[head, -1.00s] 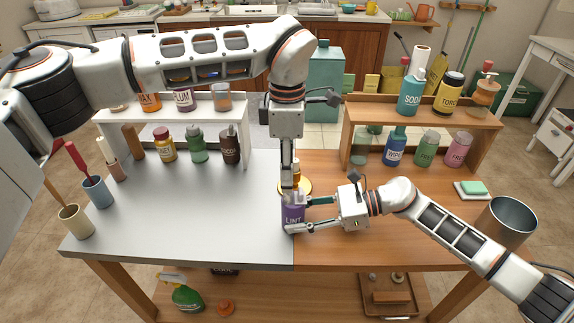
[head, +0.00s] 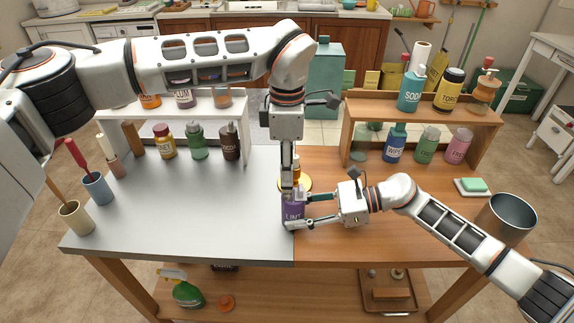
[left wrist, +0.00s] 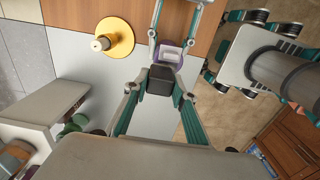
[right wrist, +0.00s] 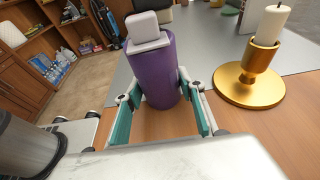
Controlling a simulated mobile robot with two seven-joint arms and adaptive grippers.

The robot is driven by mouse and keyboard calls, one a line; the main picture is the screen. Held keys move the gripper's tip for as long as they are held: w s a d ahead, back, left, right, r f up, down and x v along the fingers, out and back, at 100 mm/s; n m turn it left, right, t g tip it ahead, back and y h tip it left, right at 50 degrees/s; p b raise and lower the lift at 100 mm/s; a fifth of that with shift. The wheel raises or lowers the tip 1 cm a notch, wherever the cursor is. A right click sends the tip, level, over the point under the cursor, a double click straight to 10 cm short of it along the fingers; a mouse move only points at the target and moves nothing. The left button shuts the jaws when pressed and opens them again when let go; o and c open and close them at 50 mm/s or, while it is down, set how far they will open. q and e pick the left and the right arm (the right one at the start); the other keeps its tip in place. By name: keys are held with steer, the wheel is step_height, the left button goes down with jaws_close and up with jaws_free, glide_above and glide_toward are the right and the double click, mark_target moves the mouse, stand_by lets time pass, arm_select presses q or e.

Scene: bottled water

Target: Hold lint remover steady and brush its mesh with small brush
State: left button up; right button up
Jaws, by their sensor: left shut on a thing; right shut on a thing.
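The lint remover (head: 293,213) is a purple upright cylinder marked LINT, with a pale head on top. It stands near the seam of the table, and my right gripper (head: 299,209) is shut around its body from the right. The right wrist view shows its purple body (right wrist: 155,75) between the fingers. My left gripper (head: 287,168) points down directly above it and is shut on a dark block-like piece (left wrist: 160,82), apparently the small brush.
A gold candlestick (right wrist: 245,85) with a white candle stands close behind the lint remover. Shelves of bottles flank the back, left and right. Two cups (head: 97,187) (head: 75,218) stand at the left edge, and a metal pot (head: 507,220) at the right. The grey left tabletop is mostly clear.

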arm_select(q)
steer(key=shift+f, duration=0.4)
steer(key=shift+r, duration=0.1)
steer(key=shift+s, duration=0.1)
steer(key=shift+s+d, duration=0.1)
steer(key=shift+s, duration=1.15)
steer(key=shift+w, duration=1.3)
steer(key=shift+s, duration=1.3)
